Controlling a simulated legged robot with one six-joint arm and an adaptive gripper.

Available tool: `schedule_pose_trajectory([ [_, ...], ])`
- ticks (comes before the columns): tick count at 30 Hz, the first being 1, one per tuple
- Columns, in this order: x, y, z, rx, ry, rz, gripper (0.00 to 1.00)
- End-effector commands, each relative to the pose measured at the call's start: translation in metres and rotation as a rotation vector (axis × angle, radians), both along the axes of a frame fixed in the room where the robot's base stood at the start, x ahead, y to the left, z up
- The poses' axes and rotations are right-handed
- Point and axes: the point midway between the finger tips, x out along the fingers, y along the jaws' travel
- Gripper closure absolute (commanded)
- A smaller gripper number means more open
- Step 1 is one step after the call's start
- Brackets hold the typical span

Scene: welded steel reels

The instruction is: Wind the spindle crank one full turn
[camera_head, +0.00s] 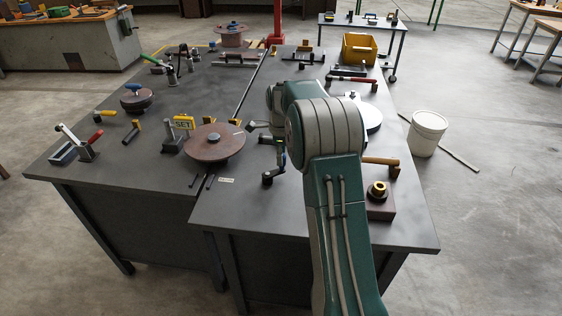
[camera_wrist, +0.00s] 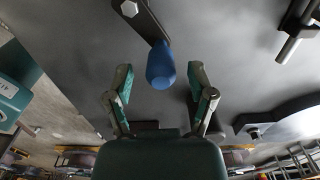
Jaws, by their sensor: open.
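The crank shows in the wrist view as a dark flat arm (camera_wrist: 148,22) with a bright hex bolt head at its upper end and a blue grip (camera_wrist: 160,68) at its lower end. My gripper (camera_wrist: 160,82) is open, with one green-padded finger on each side of the blue grip. Gaps show between the grip and both fingers, so it looks untouched. Whether the grip lies fully between the fingertips in depth, I cannot tell. In the head view my own arm hides most of this area; a small dark crank-like part (camera_head: 268,178) shows just left of it.
A yellow-handled part (camera_head: 380,161) and a block with a brass ring (camera_head: 378,190) stand right. A yellow bin (camera_head: 359,48) is at the back. The bench's front is mostly clear.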

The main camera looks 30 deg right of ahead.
Motion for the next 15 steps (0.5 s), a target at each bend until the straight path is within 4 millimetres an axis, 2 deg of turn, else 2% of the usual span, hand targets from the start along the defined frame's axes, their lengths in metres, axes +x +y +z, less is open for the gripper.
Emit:
schedule_pose_trajectory([
  [1, 0.0, -0.001, -0.009, 0.001, 0.002, 0.0, 0.29],
  [6, 0.0, -0.001, -0.025, 0.001, 0.0, 0.0, 0.29],
  [15, 0.0, -0.001, -0.028, 0.001, -0.001, 0.0, 0.29],
])
